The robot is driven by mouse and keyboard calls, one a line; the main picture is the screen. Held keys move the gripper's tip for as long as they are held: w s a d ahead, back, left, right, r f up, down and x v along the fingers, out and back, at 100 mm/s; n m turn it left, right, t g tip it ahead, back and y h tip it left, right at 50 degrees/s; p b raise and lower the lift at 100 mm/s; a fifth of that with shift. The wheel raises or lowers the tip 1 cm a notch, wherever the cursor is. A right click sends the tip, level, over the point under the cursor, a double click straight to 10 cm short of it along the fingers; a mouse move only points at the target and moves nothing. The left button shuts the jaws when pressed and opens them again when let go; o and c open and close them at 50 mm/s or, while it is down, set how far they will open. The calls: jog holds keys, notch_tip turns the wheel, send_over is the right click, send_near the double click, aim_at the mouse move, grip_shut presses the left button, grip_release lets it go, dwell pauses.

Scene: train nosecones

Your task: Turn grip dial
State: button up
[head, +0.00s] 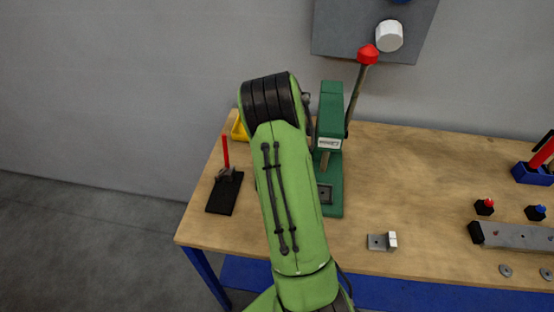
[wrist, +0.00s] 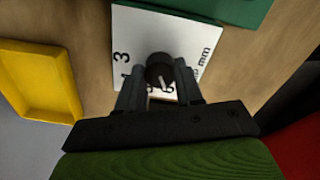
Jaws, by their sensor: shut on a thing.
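The grip dial (wrist: 159,68) is a dark round knob with a pale pointer line, in the middle of a white scale plate (wrist: 139,32) in the wrist view. The plate carries black figures, a 3 among them, and "mm". My gripper (wrist: 160,78) is shut on the dial, one finger on each side. The fingers cover part of the lower scale. In the head view my green arm hides the dial, the plate and my gripper.
A green press (head: 331,110) with a red-knobbed lever (head: 368,54) stands right beside my arm. A yellow tray (wrist: 42,82) lies left of the plate in the wrist view. A black base (head: 224,193) with a red handle stands at the table's left. The table's middle right has free room.

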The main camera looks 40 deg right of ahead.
dwell(0.3)
jog(key=o, duration=1)
jog(key=shift+o, duration=0.2)
notch_tip(320, 180, up, 16)
jog(key=p, duration=0.2)
jog(key=shift+p, duration=0.4)
jog(key=shift+f, duration=0.15)
